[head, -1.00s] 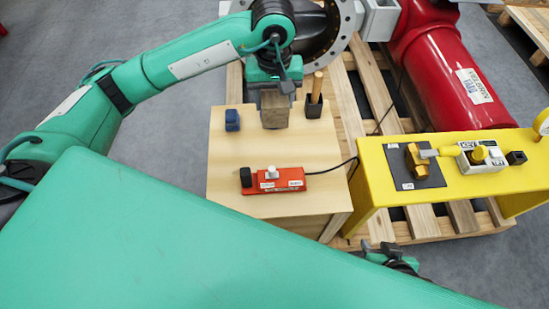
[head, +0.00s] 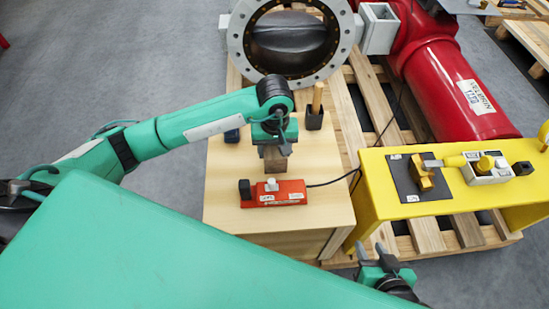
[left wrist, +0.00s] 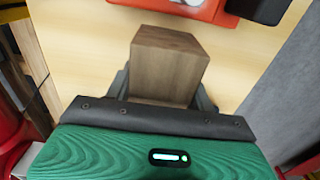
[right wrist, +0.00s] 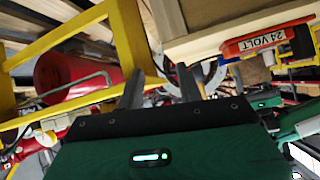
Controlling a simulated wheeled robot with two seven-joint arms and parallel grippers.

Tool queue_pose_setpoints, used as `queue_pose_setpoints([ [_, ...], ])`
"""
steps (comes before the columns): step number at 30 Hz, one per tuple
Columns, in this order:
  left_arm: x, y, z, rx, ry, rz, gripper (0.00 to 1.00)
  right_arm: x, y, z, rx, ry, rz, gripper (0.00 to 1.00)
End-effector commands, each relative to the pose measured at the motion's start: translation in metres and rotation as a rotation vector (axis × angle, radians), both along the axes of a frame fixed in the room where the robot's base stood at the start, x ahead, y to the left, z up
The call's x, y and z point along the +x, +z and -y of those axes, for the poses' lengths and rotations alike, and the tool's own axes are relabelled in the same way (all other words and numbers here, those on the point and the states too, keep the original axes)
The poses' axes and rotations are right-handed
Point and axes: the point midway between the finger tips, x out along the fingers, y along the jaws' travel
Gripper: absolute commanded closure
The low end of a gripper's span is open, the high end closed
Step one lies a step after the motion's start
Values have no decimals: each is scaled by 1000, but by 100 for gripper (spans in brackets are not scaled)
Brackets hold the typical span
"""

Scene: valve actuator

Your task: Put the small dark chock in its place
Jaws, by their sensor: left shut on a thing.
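A dark brown wooden block (head: 275,161), which I take for the chock, is between the fingers of my left gripper (head: 275,148). The block (left wrist: 168,60) also shows in the left wrist view, with a finger on each side and the pale wooden top beyond it. It hangs over the pale wooden stand (head: 222,168), behind the red box (head: 283,193); its exact height is unclear. No empty place for it can be made out. My right gripper (head: 383,258) is empty at the front, below the yellow bench; in the right wrist view its fingers (right wrist: 160,85) are apart.
A black holder with a wooden handle (head: 315,105) stands at the stand's back. The yellow bench (head: 390,200) is to the right, the grey flanged valve (head: 240,45) behind. A cable runs from the red box.

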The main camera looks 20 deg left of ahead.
Motion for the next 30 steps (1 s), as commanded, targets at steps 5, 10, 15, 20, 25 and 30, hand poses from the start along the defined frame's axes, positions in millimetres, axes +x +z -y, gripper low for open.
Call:
queue_pose_setpoints([
  [5,-1,-20,0,-1,0,-3,74,1,-1,-4,15,4,25,64],
  [10,0,-42,0,-1,1,0,74,3,0,-10,39,7,64,64],
  [15,1,-42,0,0,0,2,74,3,1,-11,40,7,66,64],
  [20,0,-45,0,0,-1,2,74,4,0,-13,50,8,84,64],
  [25,0,-45,0,0,-1,1,26,4,1,-15,59,9,97,64],
  [30,0,-45,0,0,-1,1,24,4,1,-15,58,8,96,64],
])
